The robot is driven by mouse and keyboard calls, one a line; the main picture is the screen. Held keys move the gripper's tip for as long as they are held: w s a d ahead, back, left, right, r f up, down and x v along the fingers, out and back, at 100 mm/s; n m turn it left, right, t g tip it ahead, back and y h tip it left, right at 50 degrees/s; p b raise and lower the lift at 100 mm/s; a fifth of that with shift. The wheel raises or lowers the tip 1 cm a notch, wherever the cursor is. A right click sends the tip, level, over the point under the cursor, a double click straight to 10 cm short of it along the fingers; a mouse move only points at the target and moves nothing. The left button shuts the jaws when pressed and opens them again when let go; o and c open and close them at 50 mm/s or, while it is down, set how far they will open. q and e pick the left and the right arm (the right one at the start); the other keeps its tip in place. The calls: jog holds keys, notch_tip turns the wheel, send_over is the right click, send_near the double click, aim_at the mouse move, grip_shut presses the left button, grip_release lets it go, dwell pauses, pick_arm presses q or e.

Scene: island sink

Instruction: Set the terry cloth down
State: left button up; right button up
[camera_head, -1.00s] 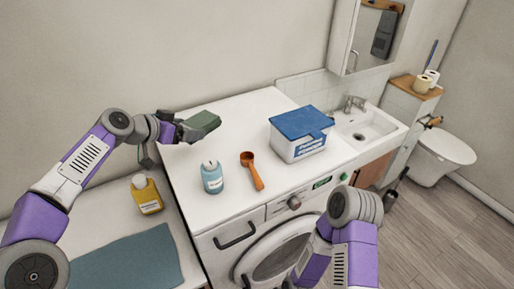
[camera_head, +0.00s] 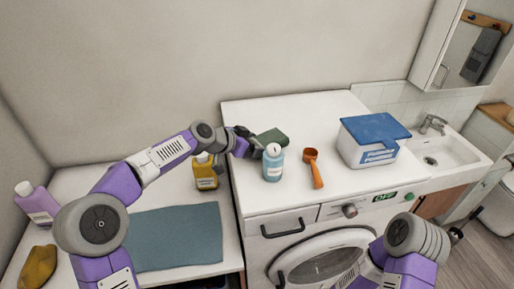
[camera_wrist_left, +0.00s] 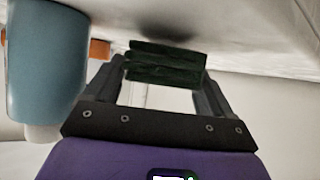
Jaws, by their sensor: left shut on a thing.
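The terry cloth (camera_head: 272,137) is a dark green folded block. My left gripper (camera_head: 252,142) is shut on it, just behind a light blue bottle (camera_head: 273,165) on the white washing machine top (camera_head: 300,118). In the left wrist view, the cloth (camera_wrist_left: 165,63) shows as stacked layers between the two fingers (camera_wrist_left: 162,85), close to the white surface. I cannot tell whether it touches that surface. My right arm shows at lower right in the head view, but its gripper is out of view.
An orange scoop (camera_head: 313,168) and a blue-lidded box (camera_head: 369,142) stand right of the bottle. A yellow bottle (camera_head: 206,176), blue-grey mat (camera_head: 175,237), mustard cloth (camera_head: 38,267) and purple bottle (camera_head: 37,203) are on the left counter. The back of the machine top is clear.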

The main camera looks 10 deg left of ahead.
pick_arm(q)
jog(key=shift+f, duration=0.55)
jog(key=shift+f, duration=0.15)
jog(key=o, duration=0.8)
jog(key=shift+o, duration=0.2)
